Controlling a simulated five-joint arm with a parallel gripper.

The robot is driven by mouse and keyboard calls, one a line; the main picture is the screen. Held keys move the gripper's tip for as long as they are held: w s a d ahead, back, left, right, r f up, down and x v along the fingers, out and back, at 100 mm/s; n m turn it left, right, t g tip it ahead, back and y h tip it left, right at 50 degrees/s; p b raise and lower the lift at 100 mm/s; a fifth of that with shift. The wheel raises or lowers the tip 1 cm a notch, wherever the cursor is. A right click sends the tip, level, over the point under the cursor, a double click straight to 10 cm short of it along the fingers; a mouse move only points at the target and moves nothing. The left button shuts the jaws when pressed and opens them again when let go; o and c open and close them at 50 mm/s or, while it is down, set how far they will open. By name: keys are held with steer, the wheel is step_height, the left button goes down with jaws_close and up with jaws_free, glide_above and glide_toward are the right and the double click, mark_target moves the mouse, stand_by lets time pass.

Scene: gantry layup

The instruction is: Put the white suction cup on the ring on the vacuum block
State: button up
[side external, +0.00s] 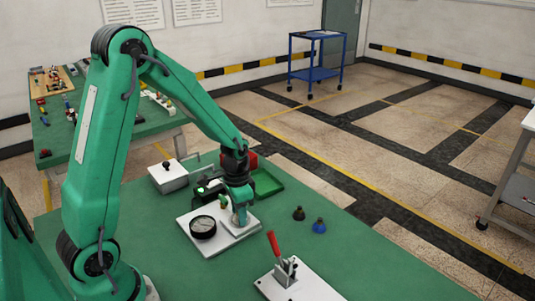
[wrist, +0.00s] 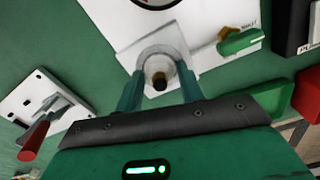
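The white suction cup (wrist: 158,69), with a dark brass-coloured fitting on top, is between the fingertips of my gripper (wrist: 161,84). The fingers lie close on both sides of it and look shut on it. The vacuum block (wrist: 118,24) is a white plate with a round gauge and a green-handled valve (wrist: 240,42). In the side external view, my gripper (side external: 240,215) is low over the right part of the vacuum block (side external: 208,244), beside the black gauge (side external: 203,227). The ring is mostly hidden by the cup and fingers; I cannot tell whether the cup touches it.
A black cup (side external: 299,214) and a blue cup (side external: 319,227) stand right of the block. A white plate with a red-handled clamp (side external: 273,243) is in front. A green tray (side external: 268,183) and a grey box with a black knob (side external: 168,178) are behind.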

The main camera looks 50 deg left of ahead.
steer(key=shift+o, duration=1.1)
steer(key=shift+r, duration=0.2)
step_height(320, 180, up, 12)
stand_by(0.3)
steer(key=s+d+r+n+t, duration=0.1)
steer(key=s+d+r+t, duration=0.1)
steer(key=s, duration=0.4)
steer(key=s+d+r+n+t, duration=0.2)
steer(key=s+d+r+t, duration=0.1)
steer(key=s+d+r, duration=0.2)
step_height(320, 180, up, 2)
steer(key=s, duration=0.2)
steer(key=shift+s+t, duration=0.3)
stand_by(1.1)
